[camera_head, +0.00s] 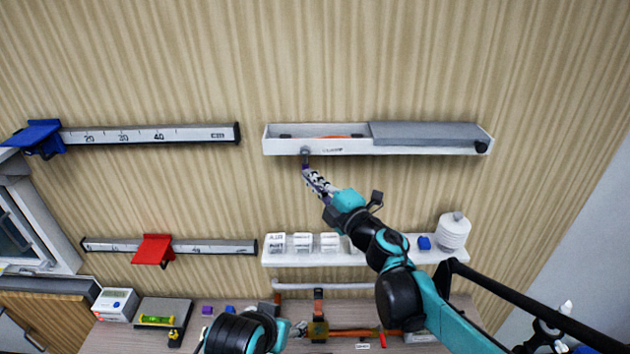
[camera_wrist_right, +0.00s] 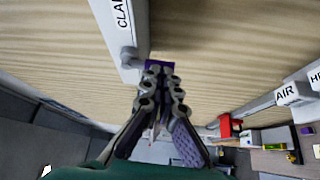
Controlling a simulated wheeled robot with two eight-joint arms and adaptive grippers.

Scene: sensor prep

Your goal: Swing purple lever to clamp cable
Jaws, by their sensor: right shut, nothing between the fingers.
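The white wall-mounted clamp housing (camera_head: 430,150) has a grey cover over its right part. An orange strip, possibly the cable, shows in its open left part. A round grey knob (camera_head: 305,151) sits low on its front. In the right wrist view, the housing (camera_wrist_right: 118,40) bears a cut-off label starting "CLA". The purple lever (camera_wrist_right: 158,63) shows there as a small patch just beyond my right fingertips; most of it is hidden. My right gripper (camera_head: 308,172) is shut and empty, just below the knob; contact with the lever is unclear. My left gripper (camera_head: 298,329) is small and partly hidden, low in the head view.
Left on the wall are a ruled rail with a blue slider (camera_head: 40,135) and a lower rail with a red slider (camera_head: 153,250). A shelf (camera_head: 330,259) holds white boxes and a white bottle (camera_head: 454,231). Tools and small blocks clutter the bench below.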

